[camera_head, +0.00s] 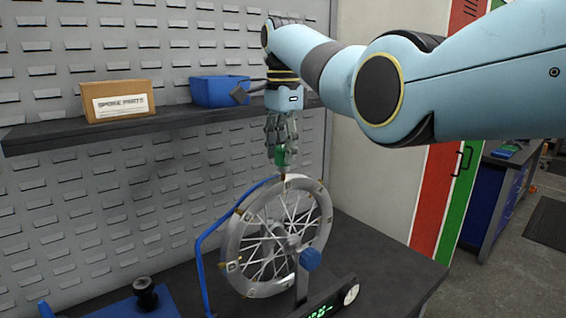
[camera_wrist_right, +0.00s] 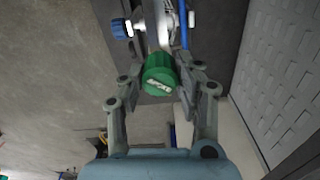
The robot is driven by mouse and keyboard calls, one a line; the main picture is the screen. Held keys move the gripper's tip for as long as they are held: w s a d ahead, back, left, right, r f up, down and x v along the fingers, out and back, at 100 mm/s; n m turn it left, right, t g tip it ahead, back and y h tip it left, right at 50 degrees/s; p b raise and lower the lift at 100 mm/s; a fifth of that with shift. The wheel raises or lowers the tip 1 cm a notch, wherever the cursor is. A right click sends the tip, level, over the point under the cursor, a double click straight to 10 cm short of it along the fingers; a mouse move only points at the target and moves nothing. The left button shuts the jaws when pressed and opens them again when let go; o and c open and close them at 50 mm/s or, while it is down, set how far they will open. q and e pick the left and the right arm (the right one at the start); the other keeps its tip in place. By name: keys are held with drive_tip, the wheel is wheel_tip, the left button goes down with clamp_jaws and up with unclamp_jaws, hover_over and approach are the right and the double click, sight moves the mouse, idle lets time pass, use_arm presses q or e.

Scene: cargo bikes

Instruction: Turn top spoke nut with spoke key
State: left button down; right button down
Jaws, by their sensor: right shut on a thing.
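A spoked wheel (camera_head: 241,240) stands upright in a truing stand with a blue frame (camera_head: 205,240) and a blue knob (camera_head: 310,259). My right gripper (camera_head: 281,160) is above the top of the rim, pointing down. It is shut on a green spoke key (camera_head: 280,157), whose lower end is at or just above the top of the rim. In the right wrist view the green spoke key (camera_wrist_right: 160,74) sits between the two fingers, with the wheel beyond it. The top spoke nut is too small or hidden to make out. My left gripper is not in view.
A dark shelf (camera_head: 170,122) on the grey pegboard wall holds a cardboard spoke parts box (camera_head: 117,100) and a blue bin (camera_head: 219,91), left of my right gripper. A gauge with green digits (camera_head: 322,311) is at the wheel's front. The bench top (camera_head: 400,270) is clear at right.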

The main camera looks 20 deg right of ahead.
drive_tip(key=shift+f, duration=0.75)
idle(0.3)
drive_tip(key=c, duration=1.5)
unclamp_jaws()
clamp_jaws()
drive_tip(key=shift+s+f, duration=0.1)
drive_tip(key=n, duration=0.5)
drive_tip(key=shift+n, duration=0.7)
drive_tip(key=shift+f, duration=0.1)
